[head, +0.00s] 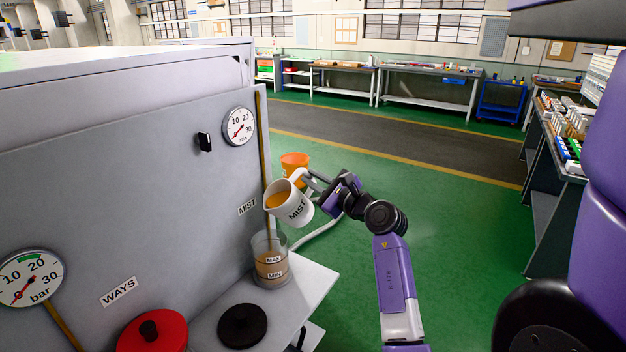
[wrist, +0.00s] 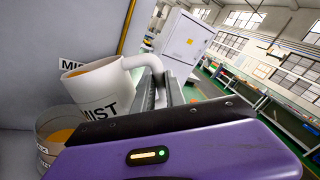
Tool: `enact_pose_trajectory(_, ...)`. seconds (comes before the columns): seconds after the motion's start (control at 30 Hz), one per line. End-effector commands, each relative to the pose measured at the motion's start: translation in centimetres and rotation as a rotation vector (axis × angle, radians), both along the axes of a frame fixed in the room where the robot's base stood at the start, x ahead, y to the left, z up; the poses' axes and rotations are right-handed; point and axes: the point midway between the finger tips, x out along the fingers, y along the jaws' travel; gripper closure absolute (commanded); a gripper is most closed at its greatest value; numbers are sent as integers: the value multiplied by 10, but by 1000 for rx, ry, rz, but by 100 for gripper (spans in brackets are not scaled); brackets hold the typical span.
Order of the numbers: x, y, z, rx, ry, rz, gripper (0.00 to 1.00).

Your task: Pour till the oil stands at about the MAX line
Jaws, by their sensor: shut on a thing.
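A white jug marked MIST (head: 297,207) is tilted left over a clear oil cup (head: 284,245), its rim above and apart from the cup. Orange-brown oil (head: 277,201) shows inside the jug near its lip. I see no clear stream falling. The cup carries MAX and MIN labels on its front, and tan oil shows behind them; its exact level against the MAX line is hard to tell. My gripper (head: 318,186) is shut on the jug's handle from the right. The wrist view shows the jug (wrist: 108,88) tilted, with the cup (wrist: 50,145) below it.
The cup stands on a pale ledge beside the grey machine wall (head: 130,180), which has gauges and a WAYS label. A black cap (head: 243,326) and a red cap (head: 153,333) are near the front. An orange bucket (head: 295,162) stands behind the jug.

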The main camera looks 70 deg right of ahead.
Motion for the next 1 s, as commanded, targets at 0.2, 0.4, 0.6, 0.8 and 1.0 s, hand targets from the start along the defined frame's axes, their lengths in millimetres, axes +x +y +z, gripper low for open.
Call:
enact_pose_trajectory(0.2, 0, 0, 2, -2, -4, -1, 100)
enact_pose_trajectory(0.4, 0, 0, 2, -2, -4, -1, 100)
enact_pose_trajectory(0.6, 0, 0, 3, -8, 0, -1, 100)
enact_pose_trajectory(0.8, 1, 1, 4, -25, 11, -1, 100)
enact_pose_trajectory(1.0, 1, 2, 5, -37, 18, 0, 100)
